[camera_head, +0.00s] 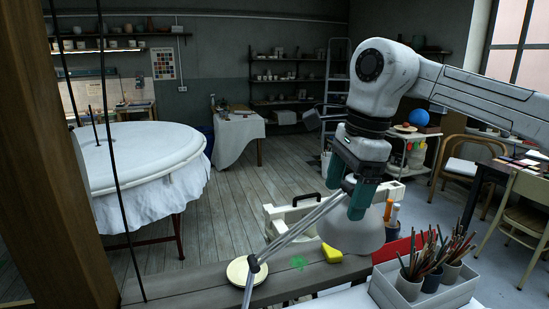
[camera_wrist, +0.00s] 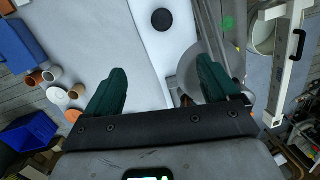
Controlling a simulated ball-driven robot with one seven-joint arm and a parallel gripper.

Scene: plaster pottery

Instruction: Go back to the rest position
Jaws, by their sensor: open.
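My gripper (camera_head: 345,192) hangs at the end of my raised arm, right of centre in the head view, with its two teal fingers pointing down. In the wrist view my gripper (camera_wrist: 162,70) shows its fingers wide apart, with nothing held between them. In the head view, a grey rounded form (camera_head: 352,235) appears below and partly behind the fingers. I cannot tell the exact height of the gap between them.
A grey plank bench (camera_head: 190,288) carries a yellow block (camera_head: 331,253) and a pale disc (camera_head: 237,271). A grey tray (camera_head: 385,290) holds brush pots at right. Metal rods (camera_head: 300,228) cross near the gripper. A round white table (camera_head: 150,150) stands left; the wooden floor (camera_head: 240,200) is open.

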